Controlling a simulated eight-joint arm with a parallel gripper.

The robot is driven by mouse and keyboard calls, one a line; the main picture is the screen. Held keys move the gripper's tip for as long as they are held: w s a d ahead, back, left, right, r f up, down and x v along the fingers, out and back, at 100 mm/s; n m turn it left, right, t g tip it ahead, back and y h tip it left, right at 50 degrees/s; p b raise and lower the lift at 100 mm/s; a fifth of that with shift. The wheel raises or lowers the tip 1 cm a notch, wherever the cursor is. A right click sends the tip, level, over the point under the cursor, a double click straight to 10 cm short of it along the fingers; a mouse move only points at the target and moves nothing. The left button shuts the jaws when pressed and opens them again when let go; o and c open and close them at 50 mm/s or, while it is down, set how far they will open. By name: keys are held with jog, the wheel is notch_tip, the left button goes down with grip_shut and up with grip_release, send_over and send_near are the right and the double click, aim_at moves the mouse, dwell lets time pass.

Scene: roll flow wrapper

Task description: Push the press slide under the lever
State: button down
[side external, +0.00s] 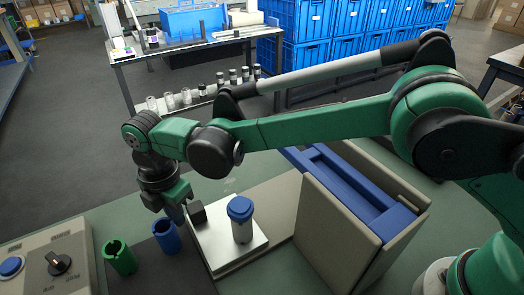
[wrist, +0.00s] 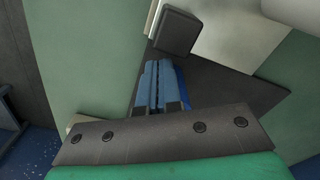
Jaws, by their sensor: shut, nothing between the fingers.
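A pale flat plate (side external: 225,252), which looks like the press slide, lies on the bench. My gripper (side external: 181,222) is shut and empty, pointing down just left of the dark block. In the wrist view the closed fingers (wrist: 160,64) end just short of the dark block (wrist: 175,31); I cannot tell whether they touch. The pale plate (wrist: 222,35) shows beyond. I cannot make out a lever for certain.
A grey-walled housing with a blue frame (side external: 345,185) stands right of the plate. A blue cup (side external: 166,238) and a green cup (side external: 120,258) stand on a dark mat close to my gripper. A control box (side external: 50,262) with a knob is at lower left.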

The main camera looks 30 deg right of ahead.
dwell(0.4)
jog(key=shift+d, duration=6.55)
jog(key=shift+a, duration=0.8)
notch_tip(320, 180, up, 8)
